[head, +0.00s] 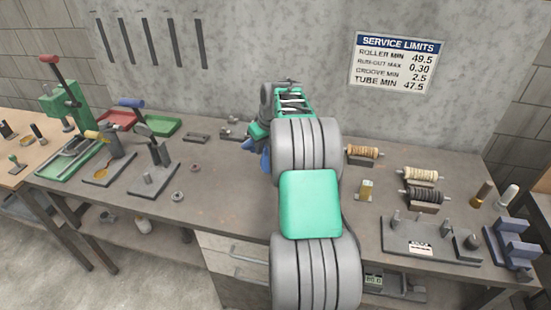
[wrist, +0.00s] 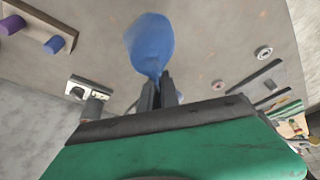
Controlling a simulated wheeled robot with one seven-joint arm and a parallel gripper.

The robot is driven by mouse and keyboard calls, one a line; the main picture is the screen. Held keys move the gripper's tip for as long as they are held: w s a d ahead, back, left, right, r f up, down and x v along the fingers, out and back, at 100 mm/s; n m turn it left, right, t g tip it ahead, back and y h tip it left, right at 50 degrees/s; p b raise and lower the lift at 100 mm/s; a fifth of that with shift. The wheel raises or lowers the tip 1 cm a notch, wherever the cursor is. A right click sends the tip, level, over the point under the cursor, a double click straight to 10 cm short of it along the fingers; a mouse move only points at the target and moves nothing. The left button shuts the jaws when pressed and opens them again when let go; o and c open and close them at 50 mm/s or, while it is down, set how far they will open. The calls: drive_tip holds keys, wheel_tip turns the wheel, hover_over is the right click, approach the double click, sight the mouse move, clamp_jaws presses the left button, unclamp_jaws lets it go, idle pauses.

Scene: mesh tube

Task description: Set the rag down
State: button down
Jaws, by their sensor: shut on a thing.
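The rag (wrist: 152,42) is a bunched blue cloth. In the wrist view my gripper (wrist: 160,84) has its two dark fingers shut on the rag's narrow gathered end, and the rest bulges out beyond the fingertips. In the head view a bit of the blue rag (head: 265,158) shows at the left of my arm, over the grey workbench (head: 225,195). My arm hides most of the gripper there. I cannot tell whether the rag touches the bench top.
Two small rings (head: 177,196) lie on the bench left of the rag. A green press (head: 66,108), red tray (head: 116,120) and green tray (head: 163,125) stand farther left. Wound rollers (head: 422,175) and a grey fixture (head: 430,240) are at right. Bare bench lies left of my arm.

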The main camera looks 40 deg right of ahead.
drive_tip(key=w+d+f+p, duration=0.1)
drive_tip(key=w+d, duration=0.1)
drive_tip(key=d, duration=0.3)
drive_tip(key=w+d+f+p, duration=0.1)
drive_tip(key=w+d+f, duration=0.1)
drive_tip(key=d, duration=0.3)
drive_tip(key=shift+w+d+f+p, duration=0.25)
drive_tip(key=shift+d+p, duration=0.1)
drive_tip(key=shift+d, duration=0.05)
drive_tip(key=w+a+f+m+h, duration=0.1)
drive_tip(key=w+a+m+h, duration=0.1)
drive_tip(key=w+a+m, duration=0.45)
drive_tip(key=shift+n+g, duration=0.3)
drive_tip(key=shift+n, duration=0.05)
drive_tip(key=s+f, duration=0.1)
drive_tip(key=f, duration=0.1)
drive_tip(key=s+d+f, duration=0.1)
drive_tip(key=f, duration=0.1)
drive_tip(key=s+d+f, duration=0.1)
drive_tip(key=s+f, duration=0.1)
drive_tip(key=shift+s+d, duration=0.1)
drive_tip(key=shift+d, duration=0.05)
drive_tip(key=s+d, duration=0.1)
drive_tip(key=d, duration=0.1)
drive_tip(key=s+d+f, duration=0.1)
drive_tip(key=s+d, duration=0.1)
drive_tip(key=s+d+f, duration=0.1)
drive_tip(key=d, duration=0.2)
drive_tip(key=shift+s, duration=0.15)
